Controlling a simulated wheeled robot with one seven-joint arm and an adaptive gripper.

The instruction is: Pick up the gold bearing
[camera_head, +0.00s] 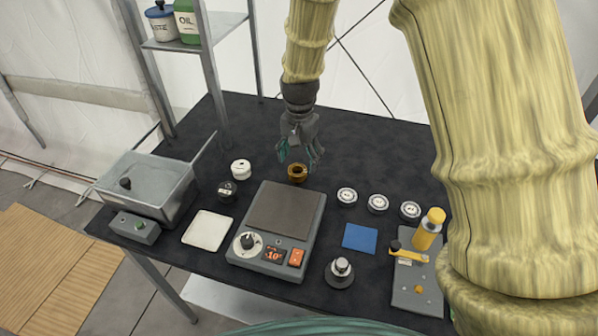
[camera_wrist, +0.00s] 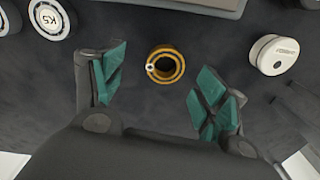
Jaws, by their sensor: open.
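The gold bearing (camera_head: 298,172) is a small ring lying on the dark table, just behind the grey hot plate. My gripper (camera_head: 300,157) is above it, pointing down, with its fingers apart. In the wrist view the gold bearing (camera_wrist: 165,65) sits between and a little beyond the teal-padded fingertips of my gripper (camera_wrist: 163,85). A dark hole shows in its middle and a small pale spot on its left rim. The fingers do not appear to touch it, and nothing is held.
The hot plate (camera_head: 285,211) stands in front of the bearing. A white round container (camera_head: 240,169) and a black one (camera_head: 227,191) are to the left. Several marked round pieces, including one (camera_head: 347,197), are to the right. A metal basin (camera_head: 150,186) stands at far left. The table behind is clear.

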